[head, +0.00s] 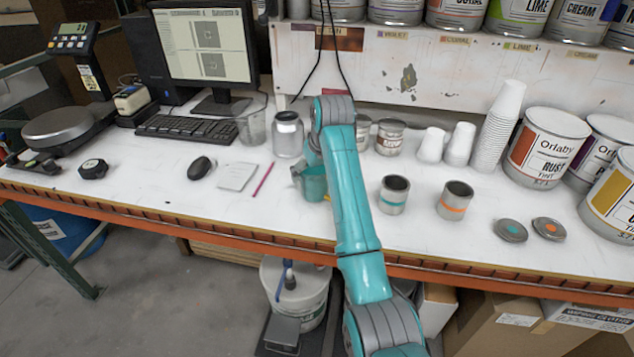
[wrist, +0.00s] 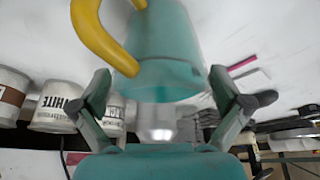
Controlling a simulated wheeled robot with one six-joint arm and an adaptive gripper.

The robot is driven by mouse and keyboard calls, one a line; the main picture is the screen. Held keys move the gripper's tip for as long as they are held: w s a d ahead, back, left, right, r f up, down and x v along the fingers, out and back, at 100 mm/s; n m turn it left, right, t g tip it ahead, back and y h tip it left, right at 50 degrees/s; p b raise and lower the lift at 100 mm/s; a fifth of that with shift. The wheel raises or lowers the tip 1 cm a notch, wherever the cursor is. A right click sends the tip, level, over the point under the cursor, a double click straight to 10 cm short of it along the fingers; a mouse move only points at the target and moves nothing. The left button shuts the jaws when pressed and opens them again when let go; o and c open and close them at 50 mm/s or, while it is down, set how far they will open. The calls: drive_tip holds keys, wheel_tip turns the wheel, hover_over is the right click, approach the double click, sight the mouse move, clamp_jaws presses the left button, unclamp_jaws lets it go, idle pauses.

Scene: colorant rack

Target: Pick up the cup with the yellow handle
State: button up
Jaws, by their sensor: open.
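In the head view, the teal cup (head: 314,184) stands on the white bench, partly hidden by my arm. My gripper (wrist: 161,86) is open, with one finger on each side of the cup's near end in the wrist view. I cannot tell whether either finger touches it. In the head view my arm hides most of the gripper.
Two small open tins (head: 394,194) (head: 454,200) stand right of my arm, and paint cans (head: 546,147) farther right.

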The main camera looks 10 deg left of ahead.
drive_tip(key=c, duration=1.2)
drive_tip(key=shift+r, duration=0.2)
wheel_tip(320, 180, up, 9)
drive_tip(key=shift+r, duration=0.2)
idle(0.4)
